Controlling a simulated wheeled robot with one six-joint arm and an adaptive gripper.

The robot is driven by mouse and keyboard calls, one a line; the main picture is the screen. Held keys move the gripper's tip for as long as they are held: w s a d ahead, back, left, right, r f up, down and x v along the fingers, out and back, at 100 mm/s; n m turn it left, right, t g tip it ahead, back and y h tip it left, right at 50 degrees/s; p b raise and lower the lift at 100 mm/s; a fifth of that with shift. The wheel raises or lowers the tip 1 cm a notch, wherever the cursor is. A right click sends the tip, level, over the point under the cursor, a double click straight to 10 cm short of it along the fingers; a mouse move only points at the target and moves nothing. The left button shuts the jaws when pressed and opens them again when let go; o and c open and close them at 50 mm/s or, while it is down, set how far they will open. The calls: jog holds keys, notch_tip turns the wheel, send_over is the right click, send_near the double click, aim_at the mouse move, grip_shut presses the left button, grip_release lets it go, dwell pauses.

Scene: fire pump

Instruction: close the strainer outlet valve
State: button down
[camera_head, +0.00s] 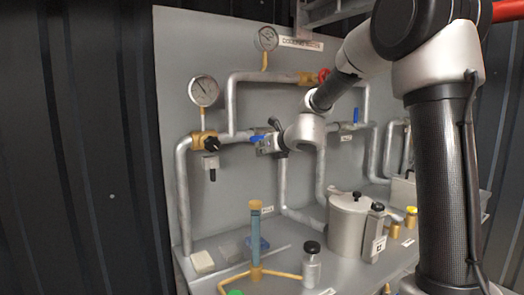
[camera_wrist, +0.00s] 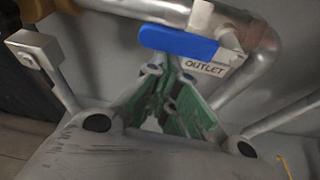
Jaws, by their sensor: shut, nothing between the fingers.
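The strainer outlet valve has a blue lever (camera_wrist: 178,42) beside an "OUTLET" label (camera_wrist: 205,67) in the wrist view. The lever looks roughly in line with the grey pipe (camera_wrist: 150,8) behind it. My gripper (camera_wrist: 172,82) is shut and empty, its green-padded fingers close below the lever in the picture. I cannot tell whether they touch it. In the head view a blue lever (camera_head: 257,138) shows on the pipe at my gripper (camera_head: 262,147), partly hidden by it.
A second blue lever (camera_head: 356,115) and a red handle (camera_head: 323,75) sit on pipes further right. Gauges (camera_head: 203,91) stand above the pipework. A metal pot (camera_head: 347,228), a bottle (camera_head: 311,265) and a blue cylinder (camera_head: 255,235) stand on the bench below.

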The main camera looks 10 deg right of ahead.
jog(key=shift+r, duration=0.2)
jog(key=w+d+r+m+y, duration=0.1)
jog(key=d+r+m+y, duration=0.2)
jog(key=r+m, duration=0.5)
jog(key=shift+d+r+m+y, duration=0.3)
jog(key=shift+d+r+y, duration=0.05)
jog(key=shift+r+y, duration=0.4)
dwell(0.4)
jog(key=shift+w+d+r, duration=0.1)
jog(key=shift+w+d, duration=0.05)
dwell(0.5)
